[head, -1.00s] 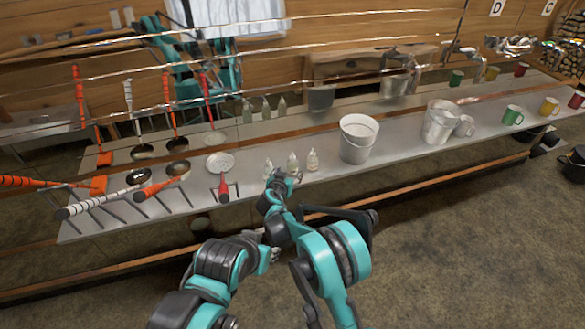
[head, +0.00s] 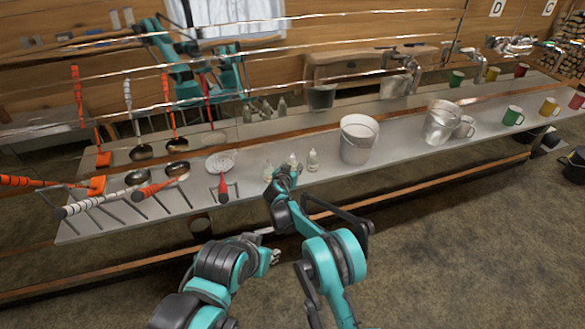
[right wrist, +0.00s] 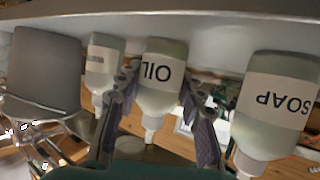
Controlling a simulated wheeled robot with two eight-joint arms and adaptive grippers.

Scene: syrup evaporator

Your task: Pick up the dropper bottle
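Three small white squeeze bottles with nozzles stand in a row on the metal counter (head: 400,139). The middle one, the OIL bottle (right wrist: 160,80), stands between the fingers of my right gripper (right wrist: 158,125), which look open with a small gap beside the bottle. The SOAP bottle (right wrist: 275,105) is outside the right finger, and a third bottle (right wrist: 101,65) with an unreadable label is outside the left finger. In the head view my right gripper (head: 287,175) covers part of the OIL bottle. My left gripper (head: 273,256) is low before the counter, its fingers too small to judge.
A white bucket (head: 359,140) stands right of the bottles, with a metal bucket (head: 439,127) and mugs beyond. A skimmer (head: 221,165) and orange-handled ladles lie to the left. A mirror-like back wall repeats the objects.

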